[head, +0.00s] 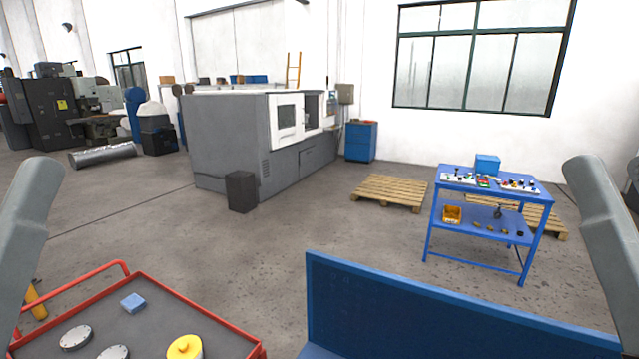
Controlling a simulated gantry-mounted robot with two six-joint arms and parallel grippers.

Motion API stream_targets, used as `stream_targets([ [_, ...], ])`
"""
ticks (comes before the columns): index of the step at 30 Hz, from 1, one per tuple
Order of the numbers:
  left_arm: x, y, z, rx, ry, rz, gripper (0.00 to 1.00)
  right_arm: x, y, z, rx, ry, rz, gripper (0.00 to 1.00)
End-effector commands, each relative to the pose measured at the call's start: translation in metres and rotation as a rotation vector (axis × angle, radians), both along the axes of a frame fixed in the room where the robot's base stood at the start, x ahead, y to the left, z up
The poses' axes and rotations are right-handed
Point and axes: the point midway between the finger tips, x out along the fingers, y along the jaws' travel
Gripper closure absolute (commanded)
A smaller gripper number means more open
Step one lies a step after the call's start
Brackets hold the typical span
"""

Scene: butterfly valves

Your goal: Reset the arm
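Grey links of my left arm show at the left edge of the head view, and grey links of my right arm show at the right edge. Both arms run out of the picture, so neither gripper is in view. A red-framed cart (190,312) with a dark top stands at the lower left. On it lie a small blue block (133,303), a grey metal disc (76,338), a second disc (113,353) cut by the bottom edge, and a yellow round part (185,347).
A blue bench panel (430,312) rises at the bottom centre and right. A blue table (485,205) with small parts stands beyond it. A pallet (390,192) and a grey machine (235,145) stand farther back. The floor between is largely clear.

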Motion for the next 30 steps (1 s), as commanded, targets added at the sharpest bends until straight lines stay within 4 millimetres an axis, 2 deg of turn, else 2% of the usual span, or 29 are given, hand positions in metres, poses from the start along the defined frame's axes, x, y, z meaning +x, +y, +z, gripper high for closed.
stream_targets([
  [1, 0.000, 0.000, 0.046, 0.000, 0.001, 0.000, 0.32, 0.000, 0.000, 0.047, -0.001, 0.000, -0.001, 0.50],
  [6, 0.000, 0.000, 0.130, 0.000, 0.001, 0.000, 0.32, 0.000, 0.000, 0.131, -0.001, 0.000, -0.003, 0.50],
  [12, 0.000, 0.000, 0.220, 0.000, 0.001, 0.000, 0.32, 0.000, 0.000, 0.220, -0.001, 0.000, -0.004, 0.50],
  [15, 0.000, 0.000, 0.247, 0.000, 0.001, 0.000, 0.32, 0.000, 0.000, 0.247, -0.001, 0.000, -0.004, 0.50],
  [19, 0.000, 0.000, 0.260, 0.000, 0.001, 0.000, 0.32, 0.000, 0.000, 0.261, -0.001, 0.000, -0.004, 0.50],
  [30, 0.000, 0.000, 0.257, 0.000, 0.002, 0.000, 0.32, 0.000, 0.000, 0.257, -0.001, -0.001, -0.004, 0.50],
])
